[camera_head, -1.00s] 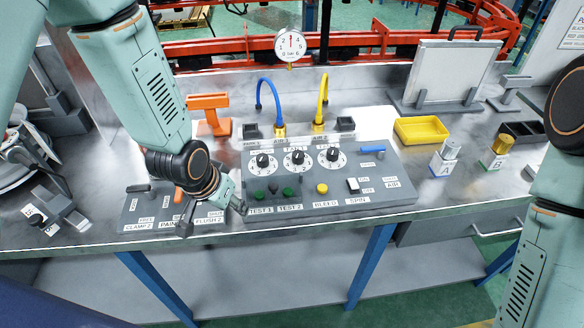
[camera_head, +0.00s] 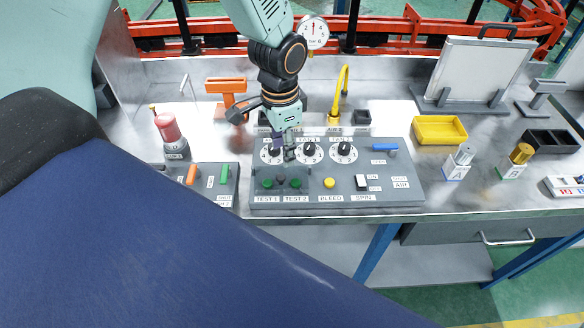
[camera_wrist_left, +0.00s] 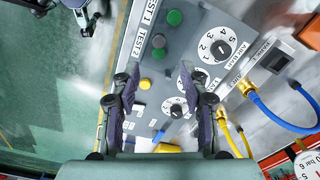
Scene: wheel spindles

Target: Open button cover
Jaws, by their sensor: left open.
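The grey control panel (camera_head: 410,190) lies on the bench in the head view, and it fills the middle of the left wrist view (camera_wrist_left: 190,60). Two green buttons (camera_head: 296,183) flank a dark part (camera_head: 281,182) at its front left; I cannot tell whether any of these is a closed cover. A yellow button (camera_head: 329,183) and a white switch (camera_head: 361,182) sit to their right. My left gripper (camera_head: 283,152) is above the panel's left dials, pointing down. In the wrist view its fingers (camera_wrist_left: 160,72) are apart with nothing between them. No distinct button cover can be made out.
A yellow hose (camera_head: 341,97) rises behind the panel and an orange stand (camera_head: 227,92) is at the back left. A yellow tray (camera_head: 438,130) stands right of the panel. A large dark blue shape covers the lower left.

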